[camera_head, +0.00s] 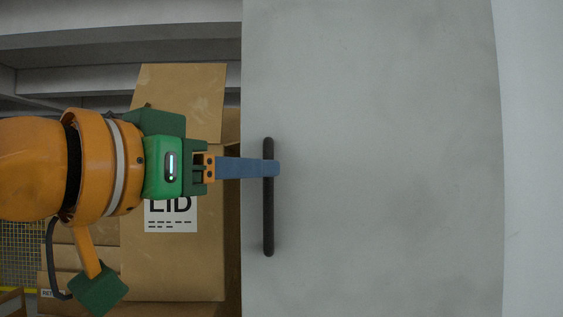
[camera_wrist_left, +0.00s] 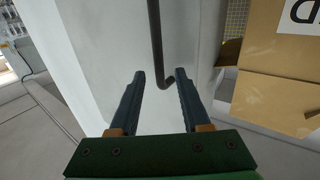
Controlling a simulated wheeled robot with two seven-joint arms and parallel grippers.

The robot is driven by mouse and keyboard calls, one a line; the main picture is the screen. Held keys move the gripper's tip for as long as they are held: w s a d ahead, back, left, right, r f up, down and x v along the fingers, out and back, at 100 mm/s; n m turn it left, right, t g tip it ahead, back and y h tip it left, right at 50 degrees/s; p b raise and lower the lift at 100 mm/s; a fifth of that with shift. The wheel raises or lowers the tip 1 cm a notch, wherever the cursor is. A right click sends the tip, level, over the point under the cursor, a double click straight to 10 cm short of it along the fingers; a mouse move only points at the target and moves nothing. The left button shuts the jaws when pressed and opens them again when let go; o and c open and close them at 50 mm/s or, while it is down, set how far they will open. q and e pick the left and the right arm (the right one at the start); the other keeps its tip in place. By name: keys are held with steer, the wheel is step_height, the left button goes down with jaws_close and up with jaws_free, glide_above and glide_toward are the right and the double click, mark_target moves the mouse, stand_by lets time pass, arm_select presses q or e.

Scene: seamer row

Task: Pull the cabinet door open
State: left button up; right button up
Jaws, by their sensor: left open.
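The cabinet door (camera_head: 380,160) is a plain grey panel that fills the middle and right of the head view. Its handle (camera_head: 268,220) is a dark vertical bar near the door's left edge. My left gripper (camera_head: 272,168) reaches in from the left, and its blue fingers overlap the upper half of the bar. In the left wrist view, the fingers of my left gripper (camera_wrist_left: 160,76) are spread apart, and the handle (camera_wrist_left: 156,40) runs down between them to its bent lower end. Contact with the bar cannot be told. My right gripper is out of view.
A cardboard box (camera_head: 185,270) with a printed label stands behind my left arm, left of the door; boxes (camera_wrist_left: 275,60) also show in the wrist view. Grey shelving or beams (camera_head: 120,30) cross the upper left. A pale wall surface (camera_head: 535,160) lies right of the door.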

arm_select(q)
steer(key=shift+w+d+r+p, duration=0.25)
steer(key=shift+w+r+p, duration=0.2)
steer(key=shift+p, duration=0.3)
steer(key=shift+w+d+f, duration=0.2)
steer(key=shift+w+d, duration=0.2)
steer(key=shift+w, duration=0.15)
steer(key=shift+w+d+f, duration=0.15)
steer(key=shift+w+d, duration=0.2)
steer(key=shift+w, duration=0.15)
steer(key=shift+s+a+r, duration=0.1)
steer(key=shift+s, duration=0.15)
jaws_close()
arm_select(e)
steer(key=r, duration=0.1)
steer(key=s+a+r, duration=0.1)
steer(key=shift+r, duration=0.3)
arm_select(q)
steer(key=shift+w, duration=0.1)
